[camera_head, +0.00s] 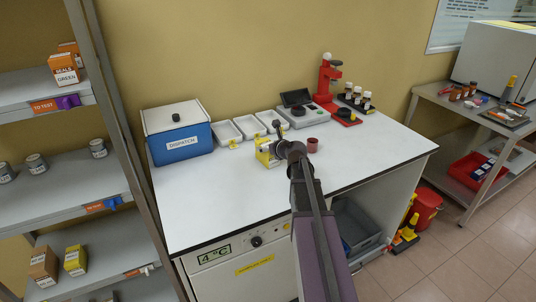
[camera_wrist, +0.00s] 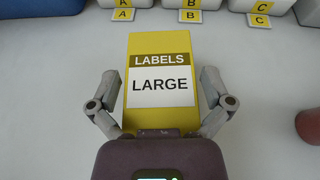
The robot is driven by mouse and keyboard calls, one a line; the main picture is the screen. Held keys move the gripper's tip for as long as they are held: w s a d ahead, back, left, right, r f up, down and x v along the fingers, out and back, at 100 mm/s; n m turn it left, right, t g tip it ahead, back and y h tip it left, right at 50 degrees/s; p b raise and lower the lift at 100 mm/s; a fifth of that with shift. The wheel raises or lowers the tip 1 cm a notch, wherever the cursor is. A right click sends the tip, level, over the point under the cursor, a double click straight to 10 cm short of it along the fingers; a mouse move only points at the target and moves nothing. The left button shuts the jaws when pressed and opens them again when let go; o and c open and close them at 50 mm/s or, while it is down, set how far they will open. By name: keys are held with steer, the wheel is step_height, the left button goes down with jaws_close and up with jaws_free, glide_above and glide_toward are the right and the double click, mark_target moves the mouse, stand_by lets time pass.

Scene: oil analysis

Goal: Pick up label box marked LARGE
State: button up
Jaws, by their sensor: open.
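The yellow label box (camera_wrist: 161,110) has a white label reading LABELS and LARGE. It stands on the white bench top, directly in front of my gripper in the wrist view. My gripper (camera_wrist: 163,82) is open, with one finger on each side of the box. Gaps show between the fingertips and the box sides, and the box's near end is hidden by the gripper body. In the head view the box (camera_head: 264,156) shows just left of my gripper (camera_head: 278,150), partly covered by it.
Three white trays (camera_head: 229,131) marked A, B and C stand behind the box. A dark red cup (camera_head: 313,145) is to the right. A blue DISPATCH box (camera_head: 182,143), a scale (camera_head: 303,119) and a red stand (camera_head: 326,81) are on the bench (camera_head: 215,196). The bench front is clear.

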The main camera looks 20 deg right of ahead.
steer(key=c, duration=1)
steer(key=shift+r, duration=0.1)
step_height(320, 180, up, 4)
steer(key=p, duration=0.4)
steer(key=s+d, duration=0.2)
steer(key=d, duration=0.2)
steer(key=s+d, duration=0.3)
steer(key=d, duration=0.2)
steer(key=s+d+p, duration=0.1)
steer(key=s+d, duration=0.2)
steer(key=d, duration=0.1)
steer(key=shift+s+d+r, duration=0.25)
steer(key=shift+d+r, duration=0.1)
steer(key=shift+r, duration=0.05)
